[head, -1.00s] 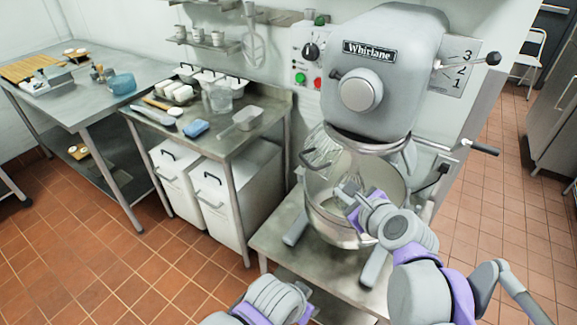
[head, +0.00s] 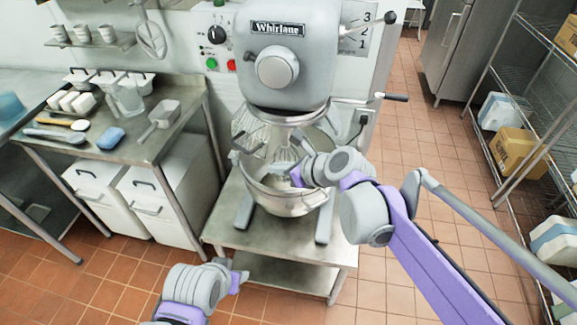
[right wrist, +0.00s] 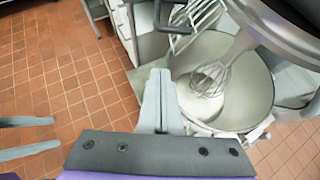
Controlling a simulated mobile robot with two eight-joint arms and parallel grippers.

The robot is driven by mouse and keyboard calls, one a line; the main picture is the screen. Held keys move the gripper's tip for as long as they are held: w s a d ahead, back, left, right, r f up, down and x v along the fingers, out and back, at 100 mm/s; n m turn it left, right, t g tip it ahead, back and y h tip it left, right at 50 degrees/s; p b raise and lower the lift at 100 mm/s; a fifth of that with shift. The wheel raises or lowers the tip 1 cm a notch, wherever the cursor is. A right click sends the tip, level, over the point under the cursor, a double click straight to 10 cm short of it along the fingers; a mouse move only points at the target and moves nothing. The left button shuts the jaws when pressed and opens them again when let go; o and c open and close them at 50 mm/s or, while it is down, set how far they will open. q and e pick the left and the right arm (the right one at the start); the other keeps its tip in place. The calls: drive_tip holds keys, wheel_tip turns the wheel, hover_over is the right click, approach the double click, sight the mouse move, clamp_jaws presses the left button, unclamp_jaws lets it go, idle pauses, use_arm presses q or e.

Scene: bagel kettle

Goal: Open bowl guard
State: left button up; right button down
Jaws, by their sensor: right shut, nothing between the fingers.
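The bowl guard (head: 243,120), a wire grid with a grey bar-like handle (head: 250,147), sits at the left of the mixer bowl (head: 290,202). The guard also shows in the right wrist view (right wrist: 203,18). The bowl's front is uncovered, showing the whisk (right wrist: 207,80) and white contents. My right gripper (head: 295,177) is shut and empty at the bowl's front rim; in the right wrist view its fingertips (right wrist: 160,75) are just below the dark handle end, apparently apart from it. My left gripper (head: 240,277) is low in front of the mixer table, its fingers (right wrist: 28,136) spread and empty.
The mixer body (head: 285,60) stands over the bowl on a steel table (head: 225,228). A counter (head: 170,150) with tubs, a scoop and a blue sponge is at left. A wire shelf (head: 515,130) stands at right. The floor in front is free.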

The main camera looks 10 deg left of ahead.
sight(262, 156)
drive_tip(key=w+a, duration=0.2)
drive_tip(key=a, duration=0.1)
drive_tip(key=w+a+p, duration=0.1)
drive_tip(key=shift+a+r, duration=0.1)
drive_tip(key=shift+a, duration=0.25)
idle(0.3)
